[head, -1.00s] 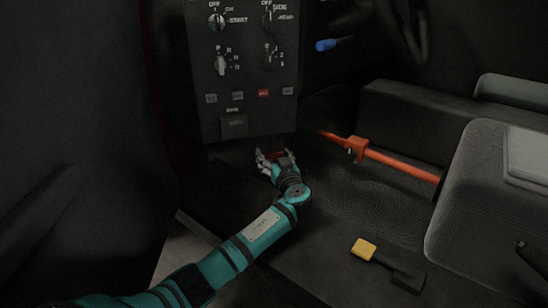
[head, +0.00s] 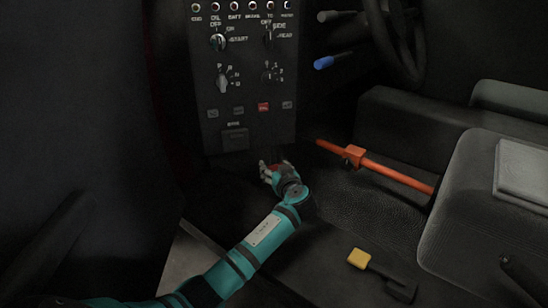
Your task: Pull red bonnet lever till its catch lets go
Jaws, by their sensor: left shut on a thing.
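The red bonnet lever (head: 277,167) shows as a small dark red patch at my left gripper, below the dark control panel. My left gripper (head: 268,172) is shut on it, with its pale fingers around the left of the red part. Most of the lever is hidden by the fingers and the wrist, and its catch cannot be seen. My right gripper is not in view.
The control panel (head: 245,110) with knobs and switches stands just above the gripper. An orange bar (head: 395,173) runs to the right toward a grey seat (head: 480,215). A yellow-ended lever (head: 359,258) is on the floor. A steering wheel (head: 408,45) is at top right.

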